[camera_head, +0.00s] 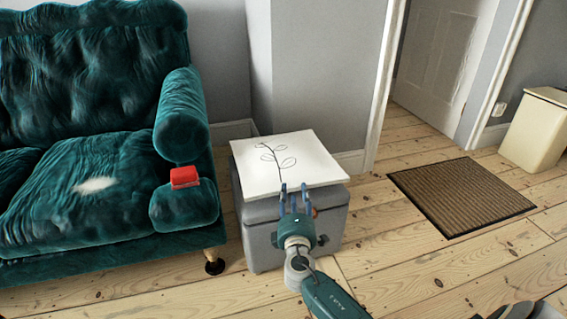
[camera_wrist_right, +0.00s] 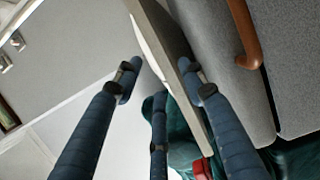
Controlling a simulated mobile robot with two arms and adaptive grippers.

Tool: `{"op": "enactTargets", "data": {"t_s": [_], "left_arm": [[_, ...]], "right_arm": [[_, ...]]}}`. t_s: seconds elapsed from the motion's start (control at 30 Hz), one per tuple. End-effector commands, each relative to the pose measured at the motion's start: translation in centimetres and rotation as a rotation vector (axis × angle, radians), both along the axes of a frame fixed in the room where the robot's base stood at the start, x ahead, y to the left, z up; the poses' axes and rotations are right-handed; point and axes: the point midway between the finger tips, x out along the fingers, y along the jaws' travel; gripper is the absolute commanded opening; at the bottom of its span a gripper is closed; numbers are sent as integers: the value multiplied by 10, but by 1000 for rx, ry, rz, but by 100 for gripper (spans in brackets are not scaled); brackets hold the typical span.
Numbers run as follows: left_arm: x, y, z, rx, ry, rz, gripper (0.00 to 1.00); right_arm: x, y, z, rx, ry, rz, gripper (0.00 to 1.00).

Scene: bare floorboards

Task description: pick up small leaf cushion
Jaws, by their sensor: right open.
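The small leaf cushion (camera_head: 262,168) is a flat white square with a dark leaf-stem drawing. It lies on top of a grey box (camera_head: 262,240) and overhangs it slightly. My right gripper (camera_head: 294,190) is open at the near edge of the cushion, its fingers pointing toward it. In the right wrist view the cushion (camera_wrist_right: 172,48) appears edge-on as a pale slab. It runs between the spread fingers of my right gripper (camera_wrist_right: 160,75), close to the right-hand finger; whether they touch is unclear. My left gripper is not in view.
A dark green tufted sofa (camera_head: 85,195) stands left of the box, with a red object (camera_head: 184,177) on its armrest. A brown doormat (camera_head: 458,195) lies at the right, before a door. A cream bin (camera_head: 537,130) stands far right. Floorboards between are clear.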

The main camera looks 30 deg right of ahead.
Motion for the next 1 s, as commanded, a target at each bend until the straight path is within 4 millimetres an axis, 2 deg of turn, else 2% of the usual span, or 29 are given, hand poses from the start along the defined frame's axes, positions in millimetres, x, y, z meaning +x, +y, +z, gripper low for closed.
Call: {"op": "enactTargets", "data": {"t_s": [0.3,0.63,0.83,1.0], "left_arm": [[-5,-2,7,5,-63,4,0],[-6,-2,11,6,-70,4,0],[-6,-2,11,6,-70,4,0],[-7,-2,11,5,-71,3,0]], "right_arm": [[37,-24,-6,-1,-2,-1,41],[43,-27,-5,0,1,-1,41],[42,-27,-5,0,1,-2,1],[42,-28,-6,0,2,-2,0]]}}
